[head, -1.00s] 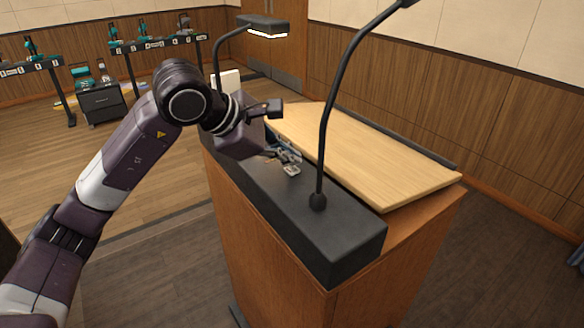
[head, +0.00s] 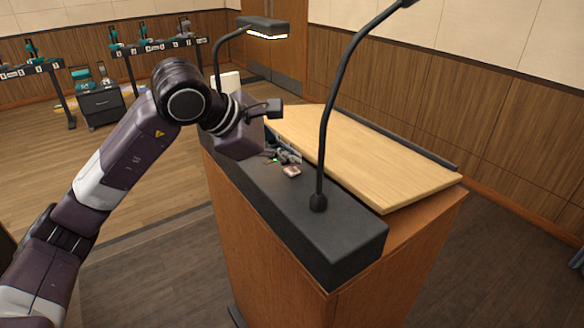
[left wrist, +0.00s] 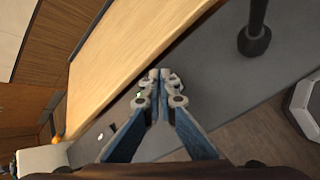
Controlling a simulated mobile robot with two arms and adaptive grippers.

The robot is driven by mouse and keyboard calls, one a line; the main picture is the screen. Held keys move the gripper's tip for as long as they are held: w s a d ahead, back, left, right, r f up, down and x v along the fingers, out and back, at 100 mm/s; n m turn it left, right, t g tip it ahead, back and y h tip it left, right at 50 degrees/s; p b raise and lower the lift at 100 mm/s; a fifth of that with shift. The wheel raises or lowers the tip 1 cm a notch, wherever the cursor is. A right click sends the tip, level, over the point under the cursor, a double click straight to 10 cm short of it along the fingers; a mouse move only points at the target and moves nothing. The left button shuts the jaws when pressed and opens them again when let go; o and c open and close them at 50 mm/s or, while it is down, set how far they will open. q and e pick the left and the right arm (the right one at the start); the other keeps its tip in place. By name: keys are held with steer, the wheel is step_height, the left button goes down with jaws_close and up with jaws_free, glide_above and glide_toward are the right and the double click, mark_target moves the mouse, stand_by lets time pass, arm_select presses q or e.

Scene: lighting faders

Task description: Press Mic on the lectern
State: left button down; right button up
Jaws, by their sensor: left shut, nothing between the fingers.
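The lectern (head: 245,225) stands in the middle of the head view, with a dark control strip (head: 345,232) along its near edge. My left gripper (head: 288,157) is over this strip, its fingers shut and empty. A small reddish-lit button (head: 291,171) shows just in front of the fingertips. A small green light (head: 276,160) is partly behind the fingers. In the left wrist view the shut fingers (left wrist: 159,88) point at the strip, with a green glow (left wrist: 139,95) beside them. No Mic label is readable; the fingers hide part of the controls. I cannot tell whether they touch.
A gooseneck microphone (head: 322,130) rises from the strip, right of my gripper. A lamp (head: 264,28) arches over the far end. A sloped wooden top (head: 360,155) lies beside the strip. Stands with teal items (head: 150,45) are far back left.

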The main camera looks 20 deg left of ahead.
mark_target(289, 172)
arm_select(q)
steer(key=shift+r+p, duration=2)
steer(key=shift+r, duration=1.05)
